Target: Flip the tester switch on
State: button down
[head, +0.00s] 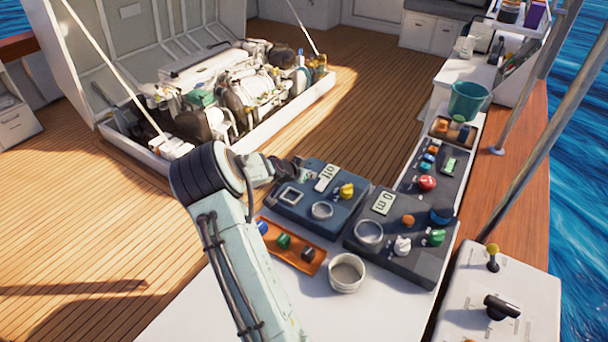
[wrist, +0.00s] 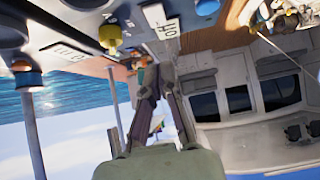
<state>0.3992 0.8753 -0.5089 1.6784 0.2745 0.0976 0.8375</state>
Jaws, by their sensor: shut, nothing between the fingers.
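A blue panel (head: 312,213) on the white worktop carries a label plate, a square frame, a round ring and a yellow knob (head: 346,190). I cannot tell which control is the tester switch; no lever is clear enough to name. My gripper (head: 297,163) is at the panel's far left edge, its dark fingers partly blending with the panel. In the wrist view my gripper (wrist: 155,70) is shut and empty, its fingertips close to the panel with the yellow knob (wrist: 110,38) and a white label (wrist: 160,20). Contact cannot be made out.
A second dark panel (head: 385,258) with several knobs stands to the right, and a third (head: 455,165) lies behind it. An orange tray (head: 273,230) with small coloured blocks and a white cup (head: 346,273) stand in front. A teal bucket (head: 468,100) stands farther back.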

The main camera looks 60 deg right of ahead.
jog(key=v, duration=0.3)
jog(key=shift+a+r, duration=0.1)
jog(key=shift+a, duration=0.25)
jog(key=shift+w+d+r+h, duration=0.1)
jog(key=shift+d+r+h, duration=0.15)
jog(key=shift+d+h, duration=0.35)
jog(key=shift+d, duration=0.15)
send_over(321, 185)
notch_tip(321, 185, down, 6)
jog(key=shift+f, duration=0.1)
notch_tip(321, 185, down, 2)
jog(key=shift+d+f, duration=0.1)
jog(key=shift+f, duration=0.15)
jog(key=shift+d+f, duration=0.1)
jog(key=shift+f, duration=0.5)
